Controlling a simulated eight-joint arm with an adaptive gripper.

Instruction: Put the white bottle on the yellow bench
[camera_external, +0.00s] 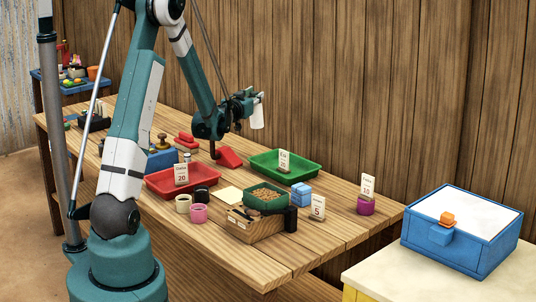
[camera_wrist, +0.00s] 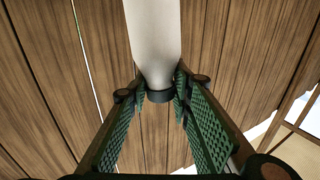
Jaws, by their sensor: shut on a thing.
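The white bottle (camera_external: 258,116) is up in the air above the far part of the wooden table, held in my gripper (camera_external: 246,99). In the wrist view the bottle (camera_wrist: 153,40) is a pale cylinder with a dark band or cap (camera_wrist: 160,96) at its near end, between the green-padded fingers of my gripper (camera_wrist: 160,92). The fingers are shut on it. The yellow bench (camera_external: 375,284) stands at the lower right, with a cream top and a yellow front edge. It is well to the right of my gripper and partly outside the picture.
A blue box (camera_external: 470,252) with a white top and an orange piece (camera_external: 447,219) takes up much of the bench. Its front-left top is bare. The wooden table (camera_external: 270,262) holds a red tray (camera_external: 207,187), a green tray (camera_external: 310,176), price cards and small pots. A plank wall stands behind.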

